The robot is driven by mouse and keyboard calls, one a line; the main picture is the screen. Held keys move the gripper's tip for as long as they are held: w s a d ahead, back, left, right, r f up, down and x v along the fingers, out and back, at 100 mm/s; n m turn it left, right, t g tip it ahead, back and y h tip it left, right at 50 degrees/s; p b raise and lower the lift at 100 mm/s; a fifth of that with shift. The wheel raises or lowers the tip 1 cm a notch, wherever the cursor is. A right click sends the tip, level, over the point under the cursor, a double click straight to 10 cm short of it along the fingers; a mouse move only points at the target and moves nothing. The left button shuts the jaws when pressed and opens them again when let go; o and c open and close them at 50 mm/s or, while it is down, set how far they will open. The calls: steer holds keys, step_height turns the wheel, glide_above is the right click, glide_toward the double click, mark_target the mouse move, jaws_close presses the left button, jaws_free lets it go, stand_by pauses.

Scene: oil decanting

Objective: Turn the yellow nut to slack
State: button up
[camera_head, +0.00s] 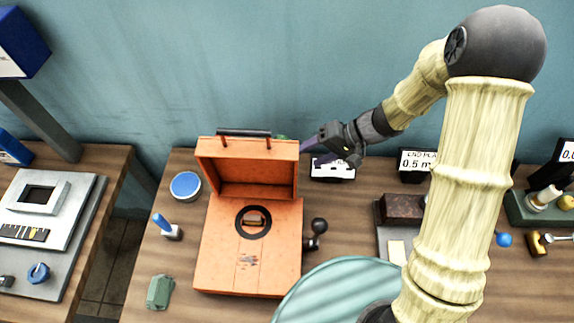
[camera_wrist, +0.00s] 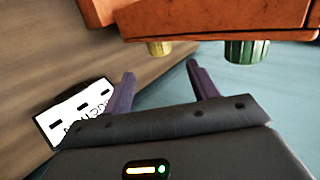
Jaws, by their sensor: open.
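The orange case (camera_head: 247,262) stands on the table with its lid raised. In the wrist view, a small yellow nut (camera_wrist: 160,48) sticks out from the edge of the orange case (camera_wrist: 215,18), left of a larger ribbed green knob (camera_wrist: 246,51). My gripper (camera_wrist: 160,73) is open and empty, with its two purple fingers apart. The yellow nut shows ahead of the gap between the fingertips, and I see no contact. In the head view my gripper (camera_head: 315,138) is at the right of the raised lid; the nut cannot be made out there.
A white label card (camera_head: 332,168) stands below my gripper and also shows in the wrist view (camera_wrist: 78,112). A black ball-ended lever (camera_head: 317,235) is at the case's right side. A blue-topped round container (camera_head: 185,186) stands left of it. The blue wall is close behind.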

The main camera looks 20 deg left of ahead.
steer(key=x, duration=0.9)
steer(key=shift+f, duration=0.1)
steer(key=c, duration=1)
